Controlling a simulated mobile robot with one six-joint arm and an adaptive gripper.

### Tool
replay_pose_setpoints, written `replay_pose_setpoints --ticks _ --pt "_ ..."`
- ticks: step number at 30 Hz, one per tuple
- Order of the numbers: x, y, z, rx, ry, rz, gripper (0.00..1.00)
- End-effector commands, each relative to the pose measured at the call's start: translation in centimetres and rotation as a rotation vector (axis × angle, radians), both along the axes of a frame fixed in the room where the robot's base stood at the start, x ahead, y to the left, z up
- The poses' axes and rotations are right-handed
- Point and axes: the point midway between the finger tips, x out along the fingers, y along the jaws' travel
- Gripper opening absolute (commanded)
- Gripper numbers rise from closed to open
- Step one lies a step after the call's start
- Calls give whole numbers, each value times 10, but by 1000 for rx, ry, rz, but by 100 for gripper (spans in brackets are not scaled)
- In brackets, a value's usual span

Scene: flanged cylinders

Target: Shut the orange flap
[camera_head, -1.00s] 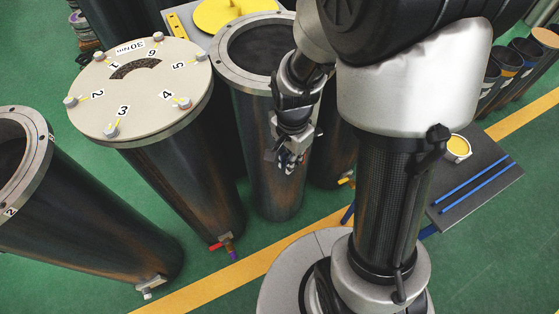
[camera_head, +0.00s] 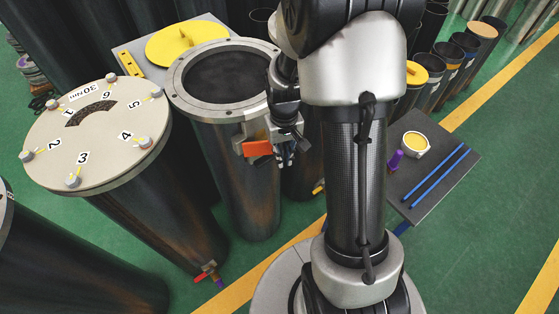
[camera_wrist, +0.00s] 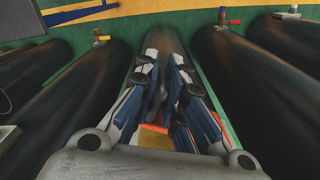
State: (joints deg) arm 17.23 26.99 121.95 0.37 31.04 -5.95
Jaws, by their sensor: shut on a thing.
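The orange flap (camera_head: 258,148) shows as a small bright panel at my gripper, in front of the cylinder with the open top (camera_head: 240,190). My gripper (camera_head: 288,150) is just right of it, pointing down. In the wrist view an orange strip (camera_wrist: 155,128) shows low between the fingers of my gripper (camera_wrist: 164,62), with a tan patch below it. The fingers are close together with a narrow gap. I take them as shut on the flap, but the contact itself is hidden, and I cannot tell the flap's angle.
A lidded cylinder (camera_head: 98,130) with numbered bolts stands at left. A yellow disc (camera_head: 186,41) lies on a plate behind. A low dark table (camera_head: 435,185) with a yellow-filled cup (camera_head: 415,144) and blue rods is at right. Green floor is free at far right.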

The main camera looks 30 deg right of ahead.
Motion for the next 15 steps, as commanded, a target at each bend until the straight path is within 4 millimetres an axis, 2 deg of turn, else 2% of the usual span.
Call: replay_pose_setpoints --ticks 1,6,15 --pt "7 -2 3 -1 -9 36 0" --pt "17 -10 3 -2 -9 143 0" --pt "28 -15 2 -1 -9 134 0"
